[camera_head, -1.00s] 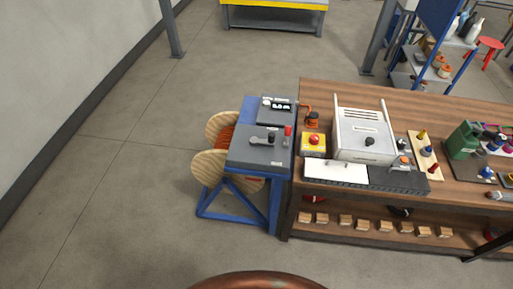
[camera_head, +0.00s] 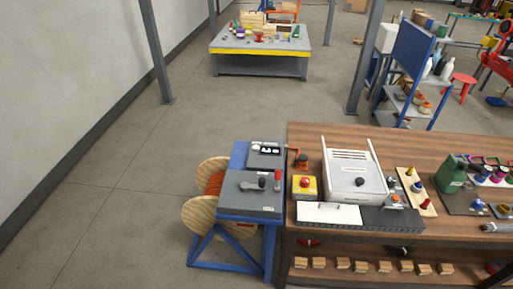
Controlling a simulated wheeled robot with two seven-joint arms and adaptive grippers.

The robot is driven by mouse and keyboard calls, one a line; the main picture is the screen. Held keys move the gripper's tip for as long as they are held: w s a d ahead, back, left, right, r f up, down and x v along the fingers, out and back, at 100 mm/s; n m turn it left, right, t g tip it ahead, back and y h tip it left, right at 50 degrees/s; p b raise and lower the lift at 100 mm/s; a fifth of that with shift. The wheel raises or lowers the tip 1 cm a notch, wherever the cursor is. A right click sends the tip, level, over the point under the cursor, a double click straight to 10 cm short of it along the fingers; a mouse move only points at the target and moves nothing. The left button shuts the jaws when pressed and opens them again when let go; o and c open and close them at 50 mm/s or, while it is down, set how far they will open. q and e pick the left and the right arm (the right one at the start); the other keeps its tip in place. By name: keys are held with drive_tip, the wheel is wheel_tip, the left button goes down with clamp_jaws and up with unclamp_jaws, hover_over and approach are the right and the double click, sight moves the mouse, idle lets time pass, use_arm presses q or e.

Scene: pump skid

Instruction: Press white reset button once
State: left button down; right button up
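No clearly marked white reset button can be made out at this size. A grey control box (camera_head: 266,154) with small white and black parts on its face sits at the back of the blue stand (camera_head: 240,154). In front of it is a grey panel (camera_head: 238,197) with a dark lever (camera_head: 252,185) and a red-topped handle (camera_head: 278,180). A yellow box with a red mushroom button (camera_head: 305,182) stands on the wooden bench (camera_head: 330,135). Neither of my grippers is in view.
A cable reel with wooden flanges (camera_head: 207,219) is at the stand's left side. The bench also holds a white machine (camera_head: 352,178), a white plate (camera_head: 328,213) and a green canister (camera_head: 452,173). A yellow-edged table (camera_head: 260,50) stands far back. Floor at left is clear.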

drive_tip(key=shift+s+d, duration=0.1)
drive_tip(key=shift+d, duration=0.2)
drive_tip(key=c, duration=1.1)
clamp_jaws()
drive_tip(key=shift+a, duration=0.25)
